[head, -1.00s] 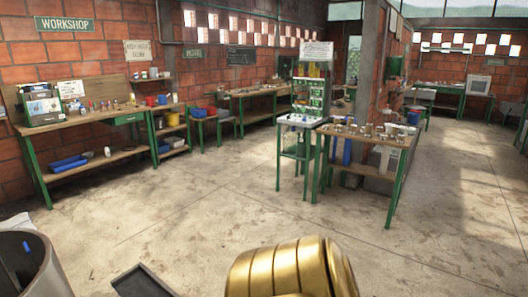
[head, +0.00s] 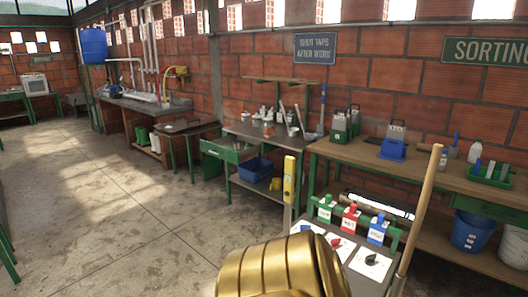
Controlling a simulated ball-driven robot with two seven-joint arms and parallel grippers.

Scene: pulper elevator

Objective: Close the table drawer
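A small table (head: 266,132) with a grey top stands against the brick wall, right of the middle of the head view. Its green drawer (head: 215,151) is pulled out at the table's left front, and small items show inside it. Neither of my grippers is in view.
A long wooden bench (head: 450,178) stands to the right. In front of it, a small stand (head: 345,258) holds red, green and blue holders, with a wooden pole (head: 421,212) beside it. Left of the drawer are a dark-topped table (head: 187,127) and open concrete floor (head: 95,200).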

